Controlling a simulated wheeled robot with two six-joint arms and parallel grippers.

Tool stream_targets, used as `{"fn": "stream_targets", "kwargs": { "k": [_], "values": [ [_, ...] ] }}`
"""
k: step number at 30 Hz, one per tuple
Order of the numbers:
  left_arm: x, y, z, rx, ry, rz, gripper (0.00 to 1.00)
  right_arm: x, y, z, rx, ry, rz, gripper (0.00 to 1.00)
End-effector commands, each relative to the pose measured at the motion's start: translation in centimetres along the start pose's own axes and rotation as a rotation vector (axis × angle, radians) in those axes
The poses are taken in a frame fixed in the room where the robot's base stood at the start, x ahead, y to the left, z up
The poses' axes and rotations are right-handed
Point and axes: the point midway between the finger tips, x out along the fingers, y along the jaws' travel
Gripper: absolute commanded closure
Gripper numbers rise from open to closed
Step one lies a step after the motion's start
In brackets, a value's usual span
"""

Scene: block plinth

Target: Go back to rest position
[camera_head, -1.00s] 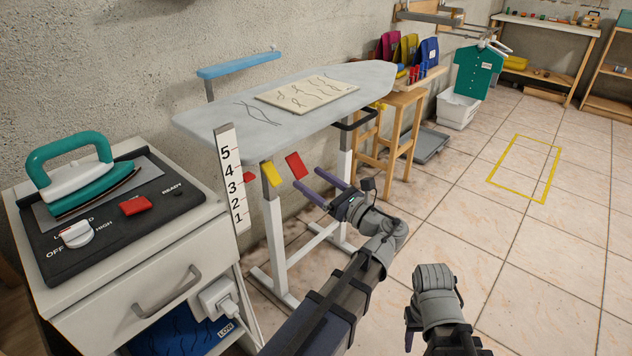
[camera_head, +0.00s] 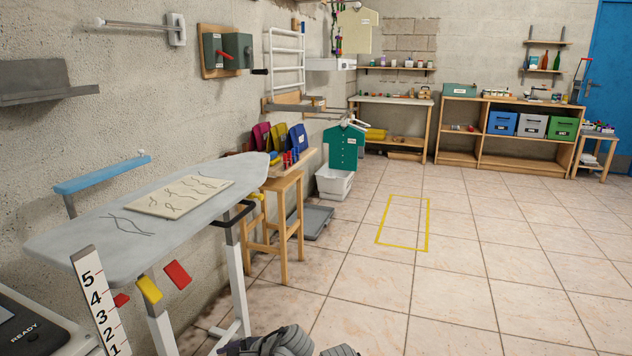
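Only small parts of my arms show at the bottom edge of the head view, low in front of the ironing board (camera_head: 190,226). Neither gripper's fingers can be made out there. The ironing board stands at the left with a patterned cloth or sheet (camera_head: 180,195) lying on it. A yellow tag (camera_head: 149,289) and a red tag (camera_head: 178,274) hang at its near edge, beside a numbered height scale (camera_head: 101,300). No object shows in contact with my arms.
A wooden stool (camera_head: 285,225) stands past the board, near a white bin (camera_head: 334,184) and a grey tray (camera_head: 306,223). A yellow rectangle (camera_head: 428,225) marks the tiled floor. Shelves (camera_head: 510,140) line the back wall. The floor at the right is clear.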

Motion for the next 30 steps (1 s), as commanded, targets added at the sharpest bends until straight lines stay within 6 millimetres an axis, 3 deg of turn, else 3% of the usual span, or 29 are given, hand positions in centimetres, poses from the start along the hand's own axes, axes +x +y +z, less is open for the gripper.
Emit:
{"fn": "stream_targets", "kwargs": {
  "k": [1,6,15,16,26,30],
  "values": [
    [-0.5,2.5,-1.1,-0.093,0.067,0.082,0.2,0.0,0.0,0.0,0.0,0.0,0.0,0.5],
    [-2.8,8.8,-4.5,-0.36,0.201,0.355,0.2,0.0,0.0,0.0,0.0,0.0,0.0,0.5],
    [-8.4,16.2,-7.7,-0.656,0.254,0.771,0.2,0.0,0.0,0.0,0.0,0.0,0.0,0.5],
    [-9.2,15.0,-6.9,-0.653,0.253,0.762,0.2,-1.6,0.2,0.1,0.0,0.0,0.0,0.5],
    [-13.8,10.7,-3.1,-0.651,0.253,0.756,0.2,-8.9,0.9,0.5,0.003,-0.001,-0.001,0.5],
    [-16.8,8.1,-0.7,-0.652,0.252,0.757,0.2,-13.5,1.3,0.8,0.004,-0.001,-0.002,0.5]
  ]
}}
